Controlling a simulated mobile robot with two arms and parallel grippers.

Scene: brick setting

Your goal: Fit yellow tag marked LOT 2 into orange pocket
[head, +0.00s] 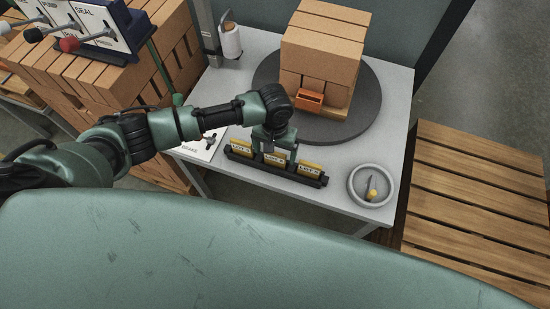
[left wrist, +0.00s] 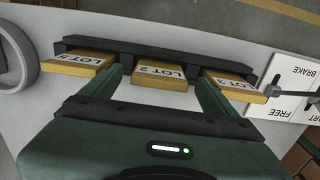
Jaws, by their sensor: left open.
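Several yellow tags stand in a black rack (head: 238,155) at the table's front; the rack also shows in the left wrist view (left wrist: 180,48). The middle tag (left wrist: 160,73) reads LOT 2 in the left wrist view; it also shows in the head view (head: 275,159). My left gripper (head: 279,152) is open over the rack, its fingers (left wrist: 158,82) on either side of the middle tag with gaps between. The orange pocket (head: 309,99) is on the front of the brick stack, empty as far as I can see. My right gripper is not in view.
The brick stack (head: 322,50) stands on a dark round turntable (head: 358,110). A grey bowl (head: 354,187) holding a small yellow-ended tool is right of the rack. A BRAKE/FREE plate (left wrist: 294,84) with a lever lies beside the rack. A slatted wooden surface (head: 480,200) is at the right.

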